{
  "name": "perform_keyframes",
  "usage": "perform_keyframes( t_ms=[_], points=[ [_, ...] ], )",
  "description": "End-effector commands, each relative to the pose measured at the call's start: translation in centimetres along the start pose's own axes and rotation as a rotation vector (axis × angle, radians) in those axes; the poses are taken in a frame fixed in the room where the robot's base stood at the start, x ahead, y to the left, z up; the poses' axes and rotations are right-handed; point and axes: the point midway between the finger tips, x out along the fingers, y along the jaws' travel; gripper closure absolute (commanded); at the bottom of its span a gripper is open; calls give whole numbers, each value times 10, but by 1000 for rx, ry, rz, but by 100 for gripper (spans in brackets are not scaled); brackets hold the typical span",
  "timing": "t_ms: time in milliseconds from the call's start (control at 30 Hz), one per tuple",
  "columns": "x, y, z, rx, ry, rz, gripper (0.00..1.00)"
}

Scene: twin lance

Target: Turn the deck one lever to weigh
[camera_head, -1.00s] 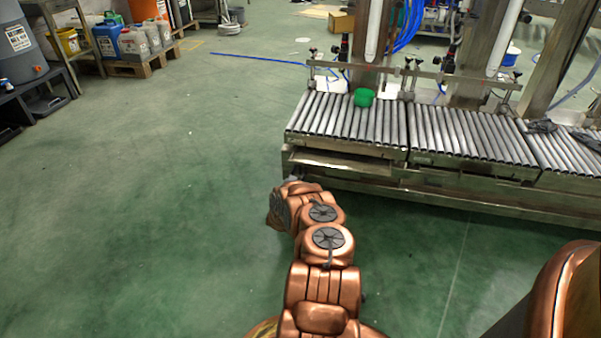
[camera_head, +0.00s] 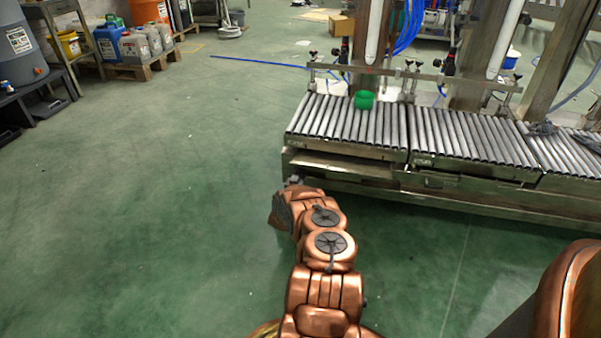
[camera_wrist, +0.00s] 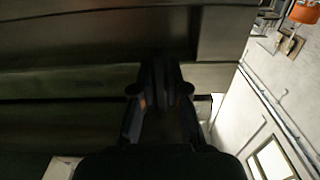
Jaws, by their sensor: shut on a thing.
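Deck one (camera_head: 345,150) is the leftmost roller section of the metal conveyor, with a green tub (camera_head: 364,100) standing on its rollers. My gripper (camera_head: 293,181) is low at the deck's front left corner, mostly hidden by my copper wrist in the head view. In the wrist view my gripper (camera_wrist: 160,95) has its dark fingers close together, shut on a dark, narrow piece, the deck one lever, in front of the metal frame (camera_wrist: 215,75). The lever is too dark and covered for me to tell its angle.
More roller decks (camera_head: 465,135) continue to the right, with metal posts (camera_head: 365,45) behind. Green floor (camera_head: 150,200) is open to the left. Jugs on a pallet (camera_head: 135,65) and a shelf (camera_head: 65,45) stand far left.

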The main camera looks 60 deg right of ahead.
Motion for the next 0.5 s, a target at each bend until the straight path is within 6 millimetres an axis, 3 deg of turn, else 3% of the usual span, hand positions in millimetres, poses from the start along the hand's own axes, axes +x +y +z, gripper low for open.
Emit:
perform_keyframes(
  t_ms=[500],
  points=[
    [-1,-1,0,-32,0,-2,100]
  ],
)
